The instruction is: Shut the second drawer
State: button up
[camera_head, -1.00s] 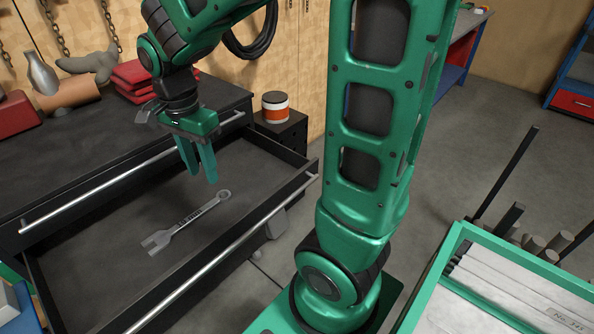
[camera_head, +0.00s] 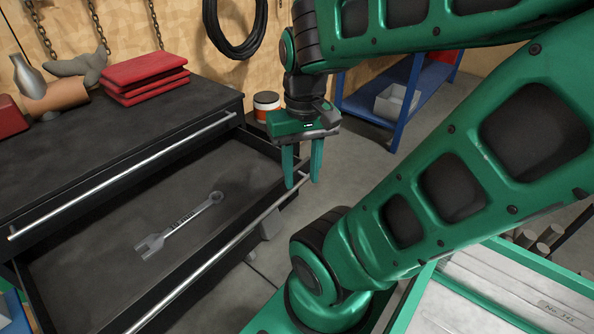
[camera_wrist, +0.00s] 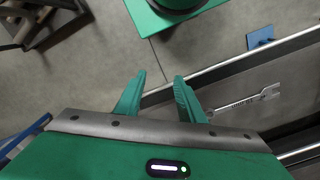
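The second drawer (camera_head: 105,270) of the black cabinet is pulled out, below a shut top drawer with its own bar handle (camera_head: 120,176). A grey wrench (camera_head: 180,227) lies in it, and also shows in the wrist view (camera_wrist: 245,103). The open drawer's long silver bar handle (camera_head: 215,258) runs along its front. My gripper (camera_head: 302,180) points down near the right end of that handle, fingers apart with nothing between them. In the wrist view the fingertips (camera_wrist: 160,80) are apart beside the drawer's front edge. I cannot tell whether a finger touches the handle.
A jar (camera_head: 266,105) stands behind my gripper. A blue shelf (camera_head: 400,95) is at the back right. A green-rimmed tray (camera_head: 520,252) is at lower right. Floor shows before the drawer.

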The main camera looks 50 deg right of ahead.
aim_at(88, 277)
jog(key=z, duration=1.8)
jog(key=k, duration=0.85)
jog(key=u, duration=1.75)
